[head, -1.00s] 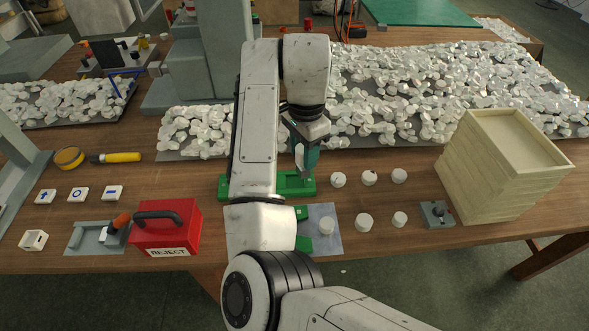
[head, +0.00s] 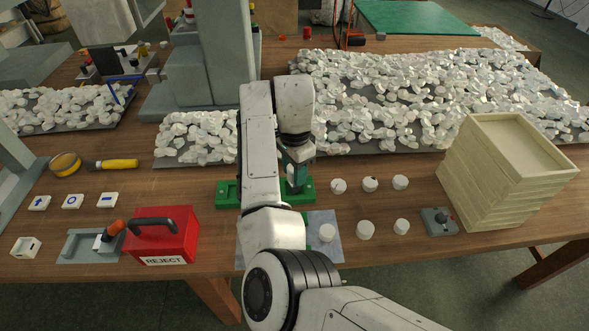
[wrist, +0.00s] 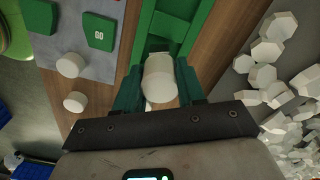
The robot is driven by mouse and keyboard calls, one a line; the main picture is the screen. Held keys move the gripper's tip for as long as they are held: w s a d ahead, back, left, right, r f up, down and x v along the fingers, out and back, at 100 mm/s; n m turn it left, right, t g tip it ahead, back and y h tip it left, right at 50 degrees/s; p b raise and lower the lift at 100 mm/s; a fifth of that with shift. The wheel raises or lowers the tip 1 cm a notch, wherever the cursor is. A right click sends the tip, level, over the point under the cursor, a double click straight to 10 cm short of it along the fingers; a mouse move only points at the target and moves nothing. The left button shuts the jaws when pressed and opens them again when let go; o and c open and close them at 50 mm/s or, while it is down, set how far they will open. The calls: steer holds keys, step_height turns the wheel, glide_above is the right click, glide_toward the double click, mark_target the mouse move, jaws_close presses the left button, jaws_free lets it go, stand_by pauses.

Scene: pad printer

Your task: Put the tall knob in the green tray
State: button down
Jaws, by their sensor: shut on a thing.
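My gripper (head: 297,187) is shut on a white, rounded knob (wrist: 158,80), which sits between its two green fingers in the wrist view. The wrist view shows the tray (wrist: 178,28) just beyond the knob. I cannot tell whether the knob touches the tray.
Several white knobs (head: 370,184) stand right of the tray. A grey sheet (head: 326,217) lies in front, bearing another knob (head: 327,233). The red reject box (head: 165,237) is at left, stacked wooden trays (head: 505,175) at right, and heaped white pieces (head: 430,95) behind.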

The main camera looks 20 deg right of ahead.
steer(key=c, duration=0.7)
jaws_free()
steer(key=shift+f, duration=0.1)
step_height(320, 180, up, 12)
steer(key=shift+r+p, duration=0.15)
steer(key=shift+p, duration=0.4)
